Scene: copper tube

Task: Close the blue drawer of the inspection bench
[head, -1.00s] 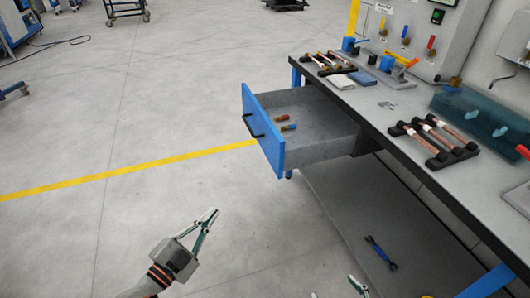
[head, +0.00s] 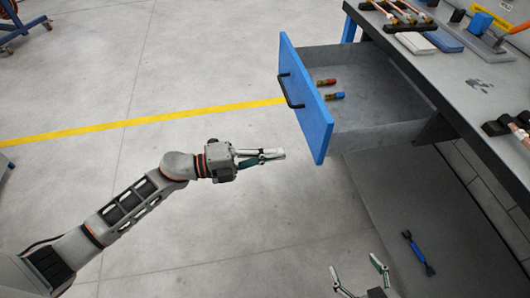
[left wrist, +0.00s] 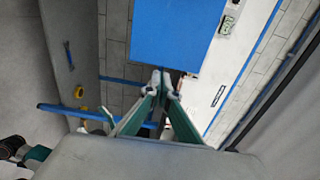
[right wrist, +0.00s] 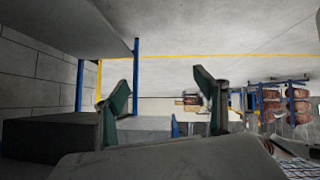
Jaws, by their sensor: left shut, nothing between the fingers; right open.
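The blue drawer (head: 304,98) of the inspection bench (head: 455,85) stands pulled out, its blue front with a black handle (head: 291,91) facing left. Two small items, one red-tipped and one blue-tipped, lie in it. My left gripper (head: 283,154) is shut and empty, to the left of the drawer front's lower end in the head view; a small gap seems to remain. In the left wrist view a blue panel (left wrist: 175,35), likely the drawer front, is ahead of the shut fingertips (left wrist: 162,75). My right gripper (head: 360,275) is open and empty, low in the head view; its fingers also show in the right wrist view (right wrist: 160,95).
Copper tubes on black holders (head: 395,12), a grey cloth or pad (head: 416,42) and a blue pad (head: 442,37) lie on the bench top. A blue and black tool (head: 418,253) lies on the lower shelf.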

